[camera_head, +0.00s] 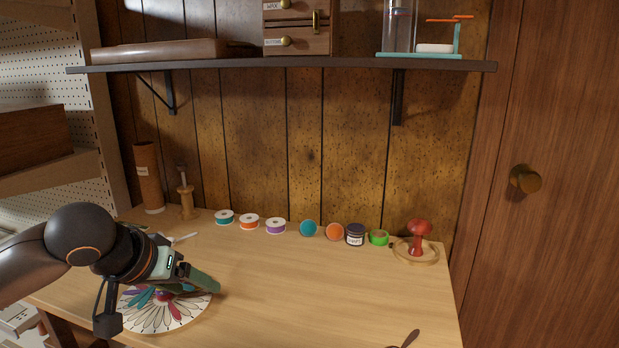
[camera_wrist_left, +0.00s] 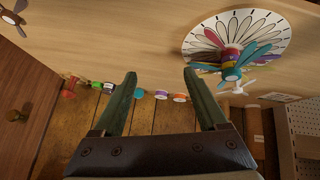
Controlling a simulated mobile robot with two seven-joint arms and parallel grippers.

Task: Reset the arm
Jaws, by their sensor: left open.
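My left arm comes in from the left in the head view. Its gripper (camera_head: 203,282) hangs over the near left of the wooden table, above the back right part of a white disc (camera_head: 160,320) with coloured petals. The wrist view shows the two green fingers (camera_wrist_left: 160,75) wide apart with nothing between them. The disc also shows there at upper right (camera_wrist_left: 270,20), to one side of the fingers. The gripper hides part of the disc in the head view. My right gripper is in neither view.
Several spools, such as a purple one (camera_head: 275,226), line the table's back edge, with a dark jar (camera_head: 355,235), green tape (camera_head: 379,238) and a red mushroom-like piece (camera_head: 418,232). A wall shelf (camera_head: 280,65) hangs above. The table's middle (camera_head: 310,285) is clear.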

